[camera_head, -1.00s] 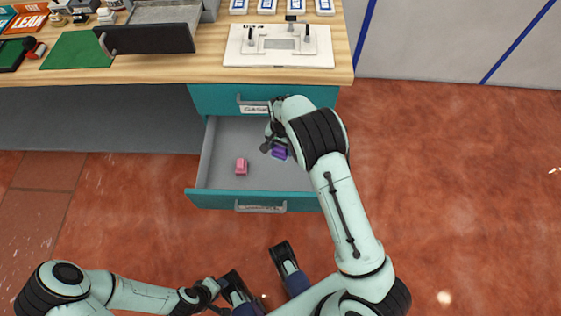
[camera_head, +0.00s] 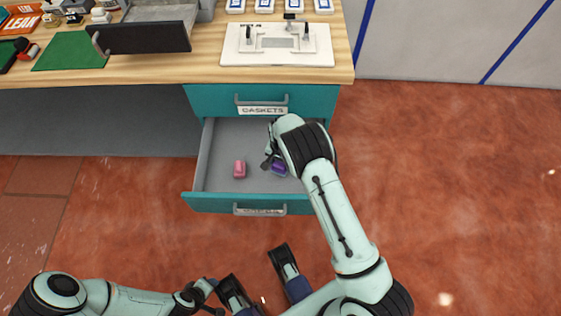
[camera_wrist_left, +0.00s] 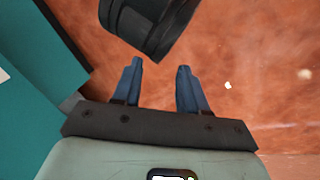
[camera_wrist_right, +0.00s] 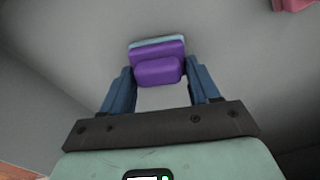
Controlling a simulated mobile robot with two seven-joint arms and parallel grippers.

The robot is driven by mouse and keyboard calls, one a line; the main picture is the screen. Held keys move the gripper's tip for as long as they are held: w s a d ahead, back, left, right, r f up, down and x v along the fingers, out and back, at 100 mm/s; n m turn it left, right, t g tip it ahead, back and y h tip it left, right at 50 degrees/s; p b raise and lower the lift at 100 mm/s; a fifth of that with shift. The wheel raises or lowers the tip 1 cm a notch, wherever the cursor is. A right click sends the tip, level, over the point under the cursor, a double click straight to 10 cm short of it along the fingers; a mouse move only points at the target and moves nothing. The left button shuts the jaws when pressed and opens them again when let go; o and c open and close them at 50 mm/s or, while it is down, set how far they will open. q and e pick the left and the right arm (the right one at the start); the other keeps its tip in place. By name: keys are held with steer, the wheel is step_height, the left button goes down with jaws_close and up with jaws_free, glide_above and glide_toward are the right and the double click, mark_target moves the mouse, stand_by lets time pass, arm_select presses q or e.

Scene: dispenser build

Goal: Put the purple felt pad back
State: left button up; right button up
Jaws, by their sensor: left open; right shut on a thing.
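The purple felt pad (camera_head: 278,168) is inside the open drawer (camera_head: 215,203), at the right of its floor. In the right wrist view the purple pad (camera_wrist_right: 158,70) sits between the fingers of my right gripper (camera_wrist_right: 158,80), with a pale blue layer along its far edge. My right gripper is shut on it; in the head view the wrist partly hides the grip. Whether the pad touches the drawer floor is hard to tell. My left gripper (camera_wrist_left: 160,68) is open and empty, over the reddish floor beside the teal cabinet.
A pink block (camera_head: 239,169) lies in the drawer, left of the pad. The closed drawer above is labelled GASKETS (camera_head: 263,110). The wooden worktop (camera_head: 150,68) above carries a white fixture (camera_head: 278,45) and a green mat (camera_head: 72,51).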

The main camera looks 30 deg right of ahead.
steer(key=o, duration=0.9)
steer(key=shift+f, duration=0.1)
arm_select(q)
steer(key=shift+w, duration=0.1)
arm_select(e)
steer(key=shift+o, duration=0.2)
arm_select(q)
steer(key=s+d+r+g+p, duration=0.1)
steer(key=s+d+r+p, duration=0.1)
steer(key=s+r+p, duration=0.1)
steer(key=shift+s+r+g+h, duration=0.3)
steer(key=shift+s+h, duration=0.1)
steer(key=shift+s, duration=0.45)
arm_select(e)
step_height(320, 180, up, 12)
arm_select(q)
steer(key=shift+d, duration=0.1)
